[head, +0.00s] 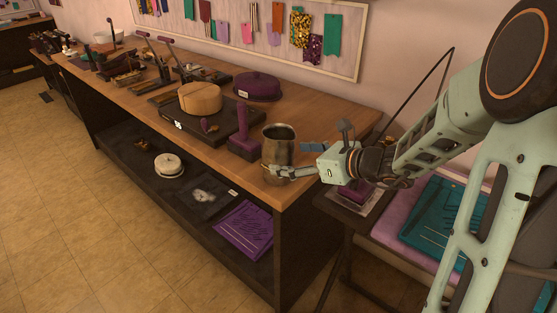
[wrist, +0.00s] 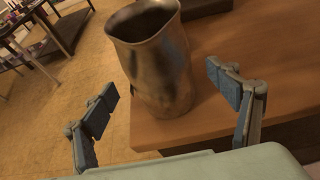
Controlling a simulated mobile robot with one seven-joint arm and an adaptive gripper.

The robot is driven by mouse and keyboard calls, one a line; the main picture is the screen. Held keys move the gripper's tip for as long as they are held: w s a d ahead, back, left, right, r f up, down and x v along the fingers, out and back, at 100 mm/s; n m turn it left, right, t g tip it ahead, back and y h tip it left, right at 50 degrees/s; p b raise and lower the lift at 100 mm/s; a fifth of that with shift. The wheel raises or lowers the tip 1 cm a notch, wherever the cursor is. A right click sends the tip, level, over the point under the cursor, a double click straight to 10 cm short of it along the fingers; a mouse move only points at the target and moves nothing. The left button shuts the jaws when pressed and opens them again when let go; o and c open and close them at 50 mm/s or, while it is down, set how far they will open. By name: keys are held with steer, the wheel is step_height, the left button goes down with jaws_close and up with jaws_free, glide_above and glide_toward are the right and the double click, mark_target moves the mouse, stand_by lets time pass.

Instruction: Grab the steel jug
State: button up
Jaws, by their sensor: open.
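The steel jug (head: 277,146) is a worn metal vessel with an open top, standing upright near the right front corner of the wooden table. In the wrist view the jug (wrist: 161,65) shows ahead of the fingers, its mouth towards the top left. My gripper (head: 290,160) reaches in from the right, low beside the jug. It is open, with one finger at the left and one at the right in the wrist view (wrist: 170,100). The jug's lower part is partly covered by a finger in the head view. I cannot tell whether any finger touches it.
The wooden table (head: 318,112) has its edge close by the jug. A purple upright tool (head: 242,133) stands just left of it. A round wooden block (head: 200,97) and a purple round item (head: 257,85) lie farther back. A lower shelf (head: 135,150) runs beneath.

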steer(key=x, duration=0.5)
steer(key=shift+f+b, duration=0.1)
steer(key=shift+b, duration=0.25)
steer(key=shift+c, duration=0.4)
steer(key=c, duration=1.5)
steer(key=shift+c, duration=0.7)
